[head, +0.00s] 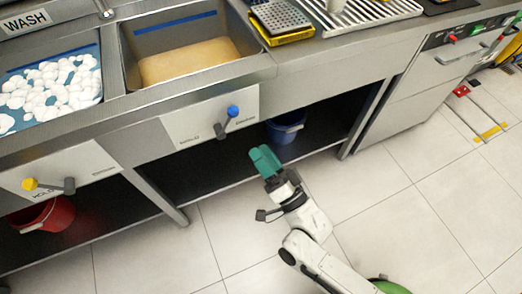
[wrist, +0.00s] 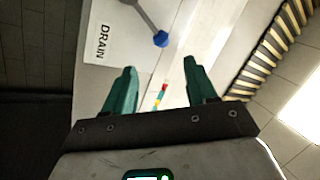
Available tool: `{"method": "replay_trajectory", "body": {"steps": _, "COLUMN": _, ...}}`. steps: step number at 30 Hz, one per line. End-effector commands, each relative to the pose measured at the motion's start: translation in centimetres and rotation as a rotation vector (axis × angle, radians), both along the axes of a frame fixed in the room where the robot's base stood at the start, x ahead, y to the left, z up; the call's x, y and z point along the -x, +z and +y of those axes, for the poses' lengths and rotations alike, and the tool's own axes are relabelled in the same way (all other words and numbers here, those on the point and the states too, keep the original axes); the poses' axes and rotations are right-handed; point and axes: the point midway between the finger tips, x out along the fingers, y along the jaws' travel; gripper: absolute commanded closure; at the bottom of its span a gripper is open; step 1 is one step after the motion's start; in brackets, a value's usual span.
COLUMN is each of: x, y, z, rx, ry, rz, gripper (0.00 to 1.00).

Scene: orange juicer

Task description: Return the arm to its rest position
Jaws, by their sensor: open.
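My gripper (head: 264,160) is at the end of my arm, low in front of the sink counter in the head view. Its green fingers point up toward the open space under the counter. In the wrist view my gripper (wrist: 160,90) shows two green fingers spread apart with nothing between them. Beyond the fingers is a pale panel with the word DRAIN and a lever with a blue knob (wrist: 160,39). The blue knob (head: 233,111) also shows in the head view, above and left of my gripper.
The sink counter (head: 300,57) runs across the top. A blue bucket (head: 286,127) stands under it, behind my gripper. A red bucket (head: 45,215) is at the left, below a yellow knob (head: 30,184).

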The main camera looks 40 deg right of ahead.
Motion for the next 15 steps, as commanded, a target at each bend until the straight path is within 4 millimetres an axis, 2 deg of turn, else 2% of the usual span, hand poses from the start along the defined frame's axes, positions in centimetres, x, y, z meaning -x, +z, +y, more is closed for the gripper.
{"method": "replay_trajectory", "body": {"steps": 15, "x": -0.43, "y": 0.05, "z": 0.17, "rx": 0.019, "ry": 0.008, "rz": 0.034, "gripper": 0.43}}
